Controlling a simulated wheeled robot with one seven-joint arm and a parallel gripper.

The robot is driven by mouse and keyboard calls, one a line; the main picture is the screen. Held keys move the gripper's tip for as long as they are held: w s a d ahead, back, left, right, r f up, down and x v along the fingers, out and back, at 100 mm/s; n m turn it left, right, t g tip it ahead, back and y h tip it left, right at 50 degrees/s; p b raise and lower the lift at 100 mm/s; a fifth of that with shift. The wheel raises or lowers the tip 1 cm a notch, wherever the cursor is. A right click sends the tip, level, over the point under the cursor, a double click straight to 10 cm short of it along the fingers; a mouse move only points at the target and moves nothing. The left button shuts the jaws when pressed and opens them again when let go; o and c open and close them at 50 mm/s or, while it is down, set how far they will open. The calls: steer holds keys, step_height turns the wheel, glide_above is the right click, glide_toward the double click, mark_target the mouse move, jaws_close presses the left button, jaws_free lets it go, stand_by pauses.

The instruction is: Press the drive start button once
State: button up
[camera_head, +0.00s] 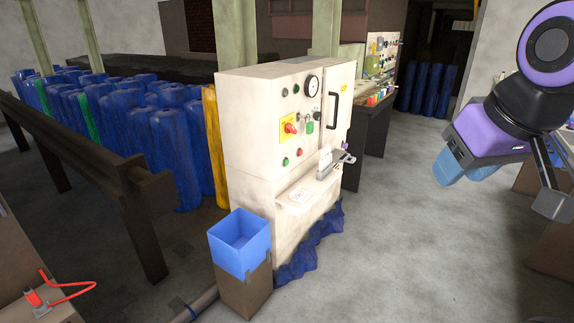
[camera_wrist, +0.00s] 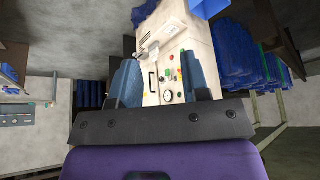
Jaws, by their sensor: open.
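A cream machine cabinet (camera_head: 258,170) stands in the middle of the head view. I cannot read any label, so I cannot tell which is the drive start button. My gripper (camera_head: 462,172) is at the right, well apart from the cabinet. In the wrist view my gripper (camera_wrist: 167,78) is open and empty, with the distant cabinet (camera_wrist: 170,45) showing between its blue fingers.
A blue bin (camera_head: 238,258) on a brown stand is at the cabinet's front left. A round gauge (camera_head: 312,86) and black door handle (camera_head: 333,112) are on the cabinet, with a ledge (camera_head: 300,196) below. Blue rolls (camera_head: 160,130) and dark rails fill the left. Grey floor (camera_head: 400,240) is clear between cabinet and arm.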

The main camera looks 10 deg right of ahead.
steer(key=shift+d, duration=0.1)
jaws_close()
stand_by(1.7)
